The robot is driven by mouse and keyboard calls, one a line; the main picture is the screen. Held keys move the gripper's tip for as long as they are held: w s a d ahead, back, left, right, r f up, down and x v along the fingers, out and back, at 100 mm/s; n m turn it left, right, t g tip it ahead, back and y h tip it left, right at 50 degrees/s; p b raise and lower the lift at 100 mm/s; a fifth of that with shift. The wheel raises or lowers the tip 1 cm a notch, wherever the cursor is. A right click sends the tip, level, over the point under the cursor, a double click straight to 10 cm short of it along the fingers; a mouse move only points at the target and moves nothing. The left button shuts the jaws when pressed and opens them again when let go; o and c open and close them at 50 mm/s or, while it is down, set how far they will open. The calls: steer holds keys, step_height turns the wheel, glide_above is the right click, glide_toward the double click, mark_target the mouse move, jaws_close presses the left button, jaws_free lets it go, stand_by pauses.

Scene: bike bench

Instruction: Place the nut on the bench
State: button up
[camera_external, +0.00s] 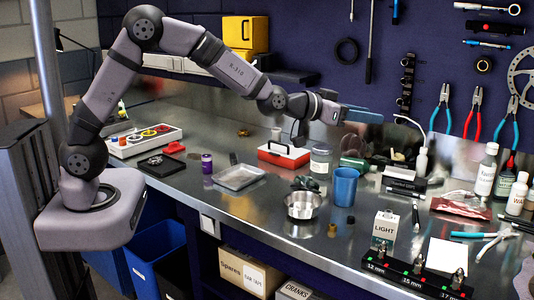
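My gripper (362,115) is at the end of my arm, raised above the back half of the bench, and points to the right. It is seen from the side and small, so whether its fingers are open or shut, or hold a nut, cannot be told. The metal bench (190,180) runs across the view. A small brownish piece (332,230) lies near the front edge, right of a metal bowl (302,204); it may be a nut, but it is too small to be sure. Another small dark piece (350,219) lies close behind it.
A blue cup (345,187), a glass jar (320,161) and a red-and-white box (283,154) stand below my gripper. A labelled rack (405,275) and a LIGHT box (384,228) stand at the front right. Bottles stand at right.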

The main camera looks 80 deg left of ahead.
step_height(320, 180, down, 5)
steer(key=d+m+g+h, duration=0.2)
steer(key=g, duration=0.1)
steer(key=m+g+h, duration=0.4)
steer(key=m+g, duration=0.1)
steer(key=g, duration=0.3)
glide_toward(330, 222)
steer(key=shift+s+d+f, duration=0.1)
steer(key=shift+d, duration=0.1)
steer(key=shift+f, duration=0.1)
steer(key=shift+p+x, duration=1.85)
steer(key=shift+x, duration=1.75)
jaws_close()
